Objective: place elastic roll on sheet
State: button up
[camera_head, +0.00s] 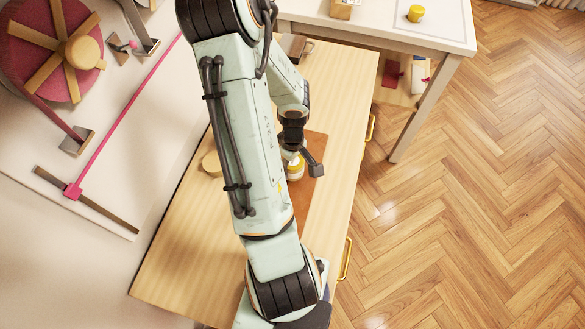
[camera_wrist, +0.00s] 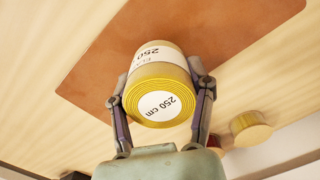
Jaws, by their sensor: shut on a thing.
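The elastic roll (camera_wrist: 158,84) is a yellow coil with a white label reading "250 cm". My gripper (camera_wrist: 158,92) is shut on it, one finger on each side, in the wrist view. The brown sheet (camera_wrist: 100,75) lies flat on the wooden top behind the roll. In the head view, the roll (camera_head: 295,168) shows below my gripper (camera_head: 300,163), over the sheet (camera_head: 303,205). My arm hides part of the sheet and roll there. I cannot tell whether the roll touches the sheet.
A round yellowish item (camera_head: 211,163) stands on the wooden cabinet top (camera_head: 190,255), left of my arm; it also shows in the wrist view (camera_wrist: 250,128). The cabinet front has handles.

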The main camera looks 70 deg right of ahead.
jog(key=shift+f, duration=1.2)
jog(key=shift+f, duration=0.1)
jog(key=o, duration=1.1)
